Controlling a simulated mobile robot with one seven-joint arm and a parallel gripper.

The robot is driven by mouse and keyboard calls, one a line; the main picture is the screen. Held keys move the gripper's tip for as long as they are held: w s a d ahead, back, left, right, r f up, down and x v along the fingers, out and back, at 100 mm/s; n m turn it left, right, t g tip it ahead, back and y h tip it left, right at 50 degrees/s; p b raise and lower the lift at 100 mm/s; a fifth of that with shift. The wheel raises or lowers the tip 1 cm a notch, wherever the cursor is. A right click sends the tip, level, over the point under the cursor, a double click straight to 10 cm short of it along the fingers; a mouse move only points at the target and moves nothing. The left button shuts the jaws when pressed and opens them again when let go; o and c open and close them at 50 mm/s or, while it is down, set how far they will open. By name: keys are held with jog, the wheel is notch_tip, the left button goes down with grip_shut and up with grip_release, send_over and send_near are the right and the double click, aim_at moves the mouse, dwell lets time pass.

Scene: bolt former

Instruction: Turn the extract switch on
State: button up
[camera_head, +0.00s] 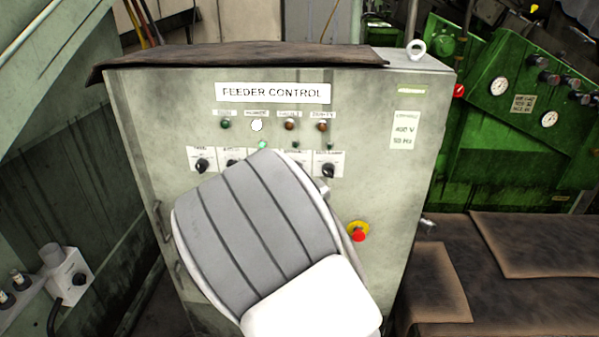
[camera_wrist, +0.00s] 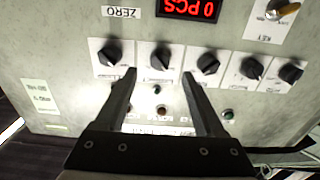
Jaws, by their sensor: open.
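The grey feeder control cabinet (camera_head: 395,190) faces me with a row of black rotary switches; one is at its left end (camera_head: 203,165) and one at its right end (camera_head: 328,170). My arm hides the middle ones. The wrist view shows the row upside down: left knob (camera_wrist: 110,52), second knob (camera_wrist: 160,58), middle knob (camera_wrist: 207,63) and more to the right. Their labels are too small to read, so I cannot tell which is extract. My gripper (camera_wrist: 160,76) is open and empty; its fingertips point at the panel, one on each side below the second knob.
Indicator lamps (camera_head: 289,125) sit above the switches. A red emergency stop button (camera_head: 358,234) is lower right on the panel. A red digital display (camera_wrist: 188,9) and a key switch (camera_wrist: 287,9) show in the wrist view. Green machinery (camera_head: 500,120) stands at right.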

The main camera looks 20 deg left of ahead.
jog(key=x, duration=0.6)
jog(key=shift+w, duration=0.1)
grip_shut()
